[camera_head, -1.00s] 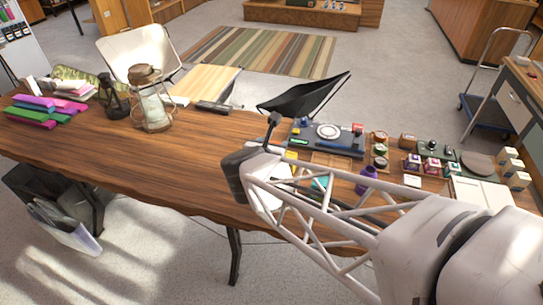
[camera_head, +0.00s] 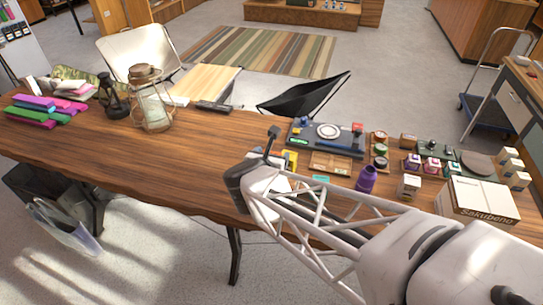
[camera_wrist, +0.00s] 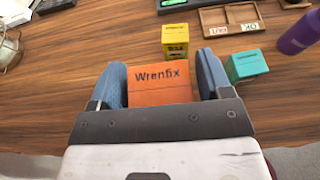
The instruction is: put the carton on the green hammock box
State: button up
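An orange carton marked "Wrenfix" (camera_wrist: 162,84) stands between the two blue fingers of my gripper (camera_wrist: 163,80) in the wrist view. The fingers are apart; a narrow gap shows at the right finger, and contact at the left cannot be told. The carton's lower part is hidden by the gripper. In the head view my gripper (camera_head: 246,183) is low over the table's front middle and hides the carton. A green box (camera_head: 28,114) lies among stacked long pink and purple boxes at the table's far left; its label is too small to read.
A yellow box (camera_wrist: 175,41) and a teal box (camera_wrist: 245,66) stand close beyond the gripper. A lantern (camera_head: 151,100) stands between gripper and stack. The wooden table (camera_head: 190,165) is clear at left centre.

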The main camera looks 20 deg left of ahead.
jog(key=shift+o, duration=0.6)
jog(key=shift+r, duration=0.1)
jog(key=shift+r, duration=0.1)
jog(key=v, duration=1.2)
dwell(0.8)
